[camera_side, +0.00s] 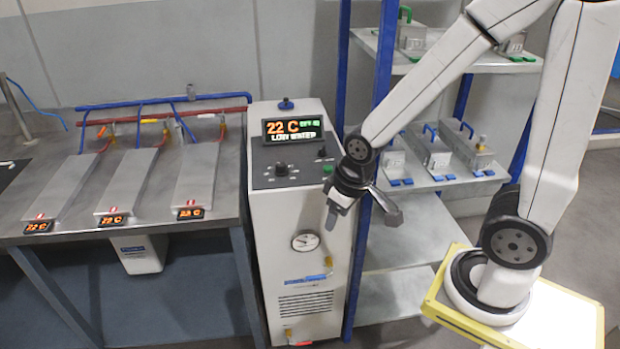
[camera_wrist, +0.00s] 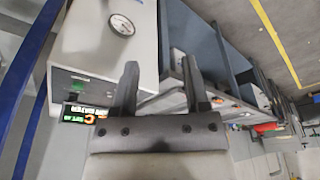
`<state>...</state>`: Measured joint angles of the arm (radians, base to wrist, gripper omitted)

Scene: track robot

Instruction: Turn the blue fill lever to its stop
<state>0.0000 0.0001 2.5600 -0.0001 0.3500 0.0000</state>
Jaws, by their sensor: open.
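The white chiller cabinet (camera_side: 270,220) stands in the middle of the side view. Low on its front right, below the round gauge (camera_side: 305,241), is a small brass-yellow fitting (camera_side: 328,262) with a narrow blue piece (camera_side: 318,277) just under it, which looks like the blue fill lever; its exact angle is too small to tell. My gripper (camera_side: 362,214) is open and empty, above and to the right of this fitting, apart from it. In the wrist view my open gripper (camera_wrist: 158,82) has nothing between its fingers, and the gauge (camera_wrist: 122,25) shows upside down; the lever cannot be made out.
The cabinet's display (camera_side: 292,129) reads 22 C with a low-water message. A second yellow-red valve (camera_side: 288,335) sits near its foot. A blue-posted shelf (camera_side: 415,225) stands close on the right. A steel bench (camera_side: 75,185) with several metal plates is on the left.

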